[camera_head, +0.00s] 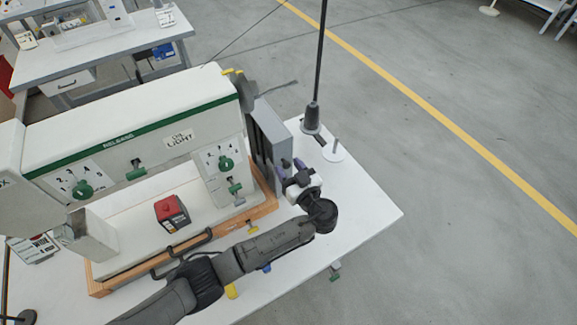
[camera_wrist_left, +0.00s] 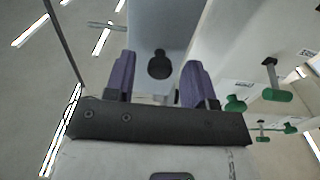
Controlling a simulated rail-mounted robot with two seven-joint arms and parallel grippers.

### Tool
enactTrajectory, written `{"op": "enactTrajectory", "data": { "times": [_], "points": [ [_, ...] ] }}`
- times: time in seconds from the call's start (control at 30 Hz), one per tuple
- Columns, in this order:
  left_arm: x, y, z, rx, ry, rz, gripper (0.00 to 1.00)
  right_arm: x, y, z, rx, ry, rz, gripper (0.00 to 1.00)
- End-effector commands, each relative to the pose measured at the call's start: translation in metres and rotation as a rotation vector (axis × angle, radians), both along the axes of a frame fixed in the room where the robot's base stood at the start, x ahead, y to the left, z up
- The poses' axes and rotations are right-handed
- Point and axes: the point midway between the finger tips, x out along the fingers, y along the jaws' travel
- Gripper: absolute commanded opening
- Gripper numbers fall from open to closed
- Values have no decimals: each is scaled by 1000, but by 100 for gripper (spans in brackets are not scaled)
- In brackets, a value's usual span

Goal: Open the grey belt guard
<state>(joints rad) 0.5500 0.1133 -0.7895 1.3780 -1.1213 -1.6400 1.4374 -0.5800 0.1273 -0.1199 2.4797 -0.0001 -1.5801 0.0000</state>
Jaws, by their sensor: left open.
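The grey belt guard (camera_head: 270,136) is an upright grey panel at the right end of the white press (camera_head: 150,112). It looks closed against the press. In the left wrist view the guard (camera_wrist_left: 165,25) fills the upper middle, with a round black knob (camera_wrist_left: 159,64) on it. My left gripper (camera_head: 293,165) is at the guard's lower right side. Its purple fingers (camera_wrist_left: 158,78) are open, one on each side of the knob in the picture. I cannot tell whether they touch it. My right gripper is not in view.
The press has green knobs (camera_head: 226,163) and stands on a wooden-edged base (camera_head: 262,206). A red-topped box (camera_head: 171,210) sits on it. A black pole (camera_head: 314,100) and a white spool stand (camera_head: 334,152) are close behind my gripper. The white table's right corner (camera_head: 375,208) is clear.

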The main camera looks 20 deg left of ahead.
Motion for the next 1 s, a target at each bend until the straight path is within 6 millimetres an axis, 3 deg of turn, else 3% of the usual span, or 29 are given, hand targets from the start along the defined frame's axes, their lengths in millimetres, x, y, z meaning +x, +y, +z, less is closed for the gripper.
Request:
{"op": "enactTrajectory", "data": {
  "times": [0.43, 0.9, 1.0],
  "points": [
    [4, 5, 0, -1, 1, 0, 50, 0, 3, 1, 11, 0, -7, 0],
    [4, 5, 0, 0, 0, 0, 5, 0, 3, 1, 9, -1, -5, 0],
    [4, 5, 0, 0, 0, 0, 0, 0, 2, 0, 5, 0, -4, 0]
  ]
}}
